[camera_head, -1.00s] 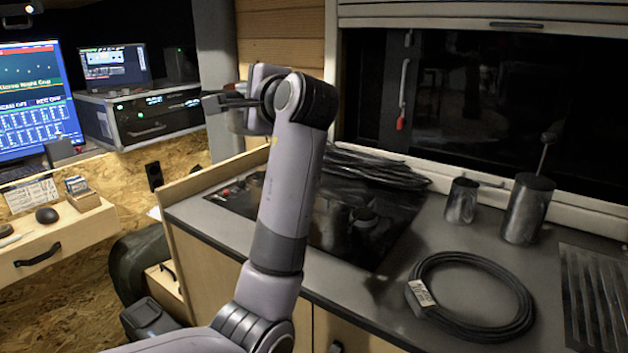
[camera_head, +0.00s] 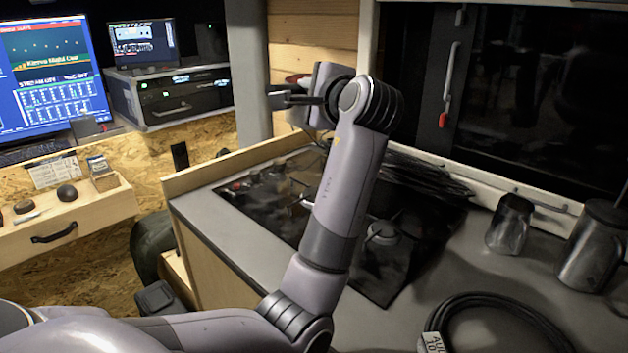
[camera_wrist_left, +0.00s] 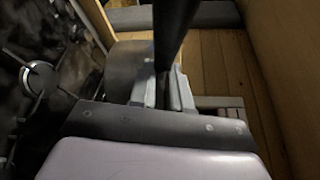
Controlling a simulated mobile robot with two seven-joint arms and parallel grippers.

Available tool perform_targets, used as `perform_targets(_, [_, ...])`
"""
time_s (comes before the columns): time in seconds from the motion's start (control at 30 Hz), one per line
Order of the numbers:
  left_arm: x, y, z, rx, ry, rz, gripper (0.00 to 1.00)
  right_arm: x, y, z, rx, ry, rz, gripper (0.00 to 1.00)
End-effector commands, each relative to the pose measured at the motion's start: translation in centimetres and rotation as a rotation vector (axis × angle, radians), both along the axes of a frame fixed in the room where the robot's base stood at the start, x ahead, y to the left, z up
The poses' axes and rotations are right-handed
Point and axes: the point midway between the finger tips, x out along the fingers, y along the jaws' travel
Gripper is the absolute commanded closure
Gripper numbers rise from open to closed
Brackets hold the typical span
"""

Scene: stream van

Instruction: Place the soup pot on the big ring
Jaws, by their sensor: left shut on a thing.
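My left gripper (camera_head: 280,97) is held high above the back left of the hob, fingers pointing left. In the left wrist view its fingers (camera_wrist_left: 167,90) are shut on a dark upright bar, which looks like the soup pot's handle (camera_wrist_left: 174,35). A grey rounded surface beside it looks like the pot's side (camera_wrist_left: 128,68). In the head view the pot is mostly hidden behind the gripper. The black hob (camera_head: 262,203) has several rings; one burner (camera_head: 382,234) shows right of my forearm. I cannot tell which ring is the big one. My right gripper is out of view.
A metal mug (camera_head: 509,225) and a larger metal jug (camera_head: 592,250) stand on the counter at right. A coiled black cable (camera_head: 500,300) lies in front of them. More dark cables (camera_head: 430,172) lie behind the hob. A wooden edge board (camera_head: 235,163) borders the counter's left.

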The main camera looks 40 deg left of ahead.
Motion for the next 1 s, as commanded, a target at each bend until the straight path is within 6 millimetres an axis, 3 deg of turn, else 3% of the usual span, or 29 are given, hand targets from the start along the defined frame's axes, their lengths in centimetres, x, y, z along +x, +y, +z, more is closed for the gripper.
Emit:
perform_targets(0.4, [-0.1, 0.0, -9.6, 0.007, -0.004, 0.000, 1.00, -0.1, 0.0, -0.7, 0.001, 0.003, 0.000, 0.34])
perform_targets(1.0, [0.0, 0.0, -16.0, 0.008, -0.006, -0.001, 1.00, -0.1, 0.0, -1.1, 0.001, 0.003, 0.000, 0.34])
